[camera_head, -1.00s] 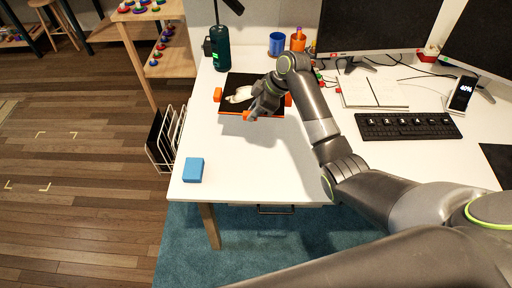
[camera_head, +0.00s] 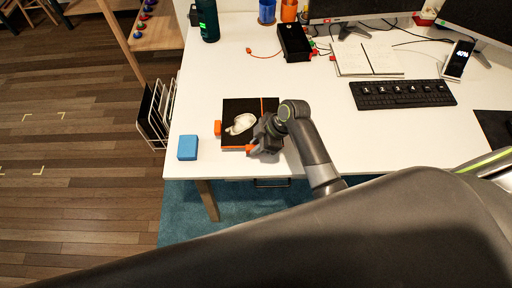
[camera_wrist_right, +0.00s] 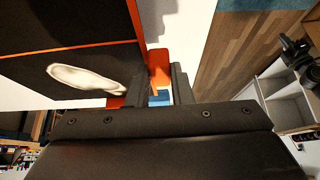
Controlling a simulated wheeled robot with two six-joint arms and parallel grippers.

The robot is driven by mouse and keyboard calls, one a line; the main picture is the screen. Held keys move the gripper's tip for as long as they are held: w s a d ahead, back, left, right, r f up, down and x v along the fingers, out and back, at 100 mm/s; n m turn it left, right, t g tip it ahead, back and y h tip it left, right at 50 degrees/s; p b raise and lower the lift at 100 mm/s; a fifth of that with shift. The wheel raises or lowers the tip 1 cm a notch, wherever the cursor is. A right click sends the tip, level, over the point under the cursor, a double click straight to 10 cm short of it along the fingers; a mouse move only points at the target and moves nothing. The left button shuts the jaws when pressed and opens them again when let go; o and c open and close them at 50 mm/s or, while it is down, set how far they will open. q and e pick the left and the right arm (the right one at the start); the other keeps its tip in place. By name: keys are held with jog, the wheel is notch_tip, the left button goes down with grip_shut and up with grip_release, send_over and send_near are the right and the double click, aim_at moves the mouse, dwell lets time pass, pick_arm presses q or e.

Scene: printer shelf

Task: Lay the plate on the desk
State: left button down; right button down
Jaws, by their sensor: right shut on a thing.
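The plate (camera_head: 235,106) is black with orange edges and orange tabs, and a white printed shape (camera_head: 240,123) sits on it. It is over the front left part of the white desk (camera_head: 205,100), right of a blue box. I cannot tell whether it touches the desk. My right gripper (camera_head: 253,147) is shut on the plate at its near right side. In the right wrist view the plate (camera_wrist_right: 60,25) looks dark and tilted, with an orange tab (camera_wrist_right: 158,68) at the fingers. My left gripper is not in view.
A blue box (camera_head: 187,148) stands near the desk's left front corner. A dark green bottle (camera_head: 208,20) and a black box (camera_head: 293,42) are further back. The keyboard (camera_head: 403,94) and open notebook (camera_head: 368,59) lie right. A wire rack (camera_head: 157,112) is beside the desk.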

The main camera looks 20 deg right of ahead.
jog(key=shift+f, duration=2.15)
jog(key=c, duration=1.3)
grip_release()
jog(key=v, duration=1.2)
